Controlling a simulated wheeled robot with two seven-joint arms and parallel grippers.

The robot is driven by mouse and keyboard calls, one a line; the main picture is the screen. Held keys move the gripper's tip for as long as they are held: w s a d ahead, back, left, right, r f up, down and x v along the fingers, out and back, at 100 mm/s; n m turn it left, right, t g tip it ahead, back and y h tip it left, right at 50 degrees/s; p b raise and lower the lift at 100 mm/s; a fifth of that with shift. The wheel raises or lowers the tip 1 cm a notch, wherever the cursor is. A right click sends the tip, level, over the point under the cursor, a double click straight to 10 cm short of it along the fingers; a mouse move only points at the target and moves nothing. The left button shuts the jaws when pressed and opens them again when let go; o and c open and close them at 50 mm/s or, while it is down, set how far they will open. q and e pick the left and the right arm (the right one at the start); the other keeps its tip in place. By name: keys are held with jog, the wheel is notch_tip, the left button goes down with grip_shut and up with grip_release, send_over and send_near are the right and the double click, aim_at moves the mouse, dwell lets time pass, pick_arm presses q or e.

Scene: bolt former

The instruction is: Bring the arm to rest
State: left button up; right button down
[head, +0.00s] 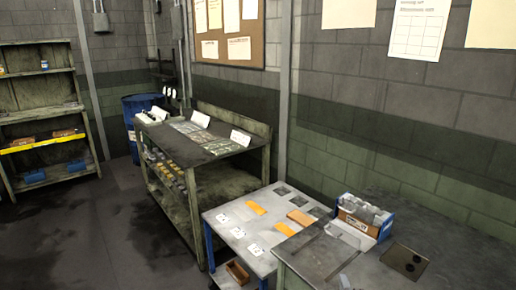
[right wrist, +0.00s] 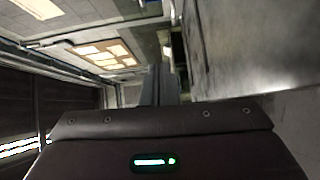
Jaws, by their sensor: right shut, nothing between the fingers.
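My right gripper (right wrist: 159,72) shows in the right wrist view, its two dark fingers together beyond the brown housing. It is shut and holds nothing. In that view it points toward the room, with the cork board beyond it. In the head view I cannot clearly make out the right gripper; a small pale part at the bottom edge may belong to my arm. My left gripper is not in view.
A dark bench (head: 457,247) at the lower right carries a box of grey parts (head: 365,213). A light table (head: 222,219) with orange pieces and white cards stands beside it. Behind are a workbench (head: 240,150), a blue barrel (head: 130,106) and shelves (head: 40,101). Floor (head: 85,235) at left is clear.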

jog(key=shift+s+a+f+m+g, duration=0.15)
jog(key=shift+s+f+m+g, duration=0.15)
jog(key=shift+s+m, duration=0.1)
jog(key=s+a+f+m+g+y, duration=0.1)
jog(key=s+m+g, duration=0.6)
jog(key=s, duration=0.6)
jog(key=s+a+m+g, duration=0.2)
jog(key=s+m+g, duration=0.5)
jog(key=s, duration=0.7)
notch_tip(320, 180, down, 32)
jog(key=s+g, duration=0.1)
jog(key=s, duration=0.1)
jog(key=s+d+f, duration=0.1)
jog(key=s+f, duration=0.7)
jog(key=s, duration=0.1)
jog(key=s+d+f+g, duration=0.1)
jog(key=s+d+f, duration=0.1)
jog(key=s+f, duration=0.6)
jog(key=shift+s+d+f+n, duration=0.3)
jog(key=shift+s, duration=0.75)
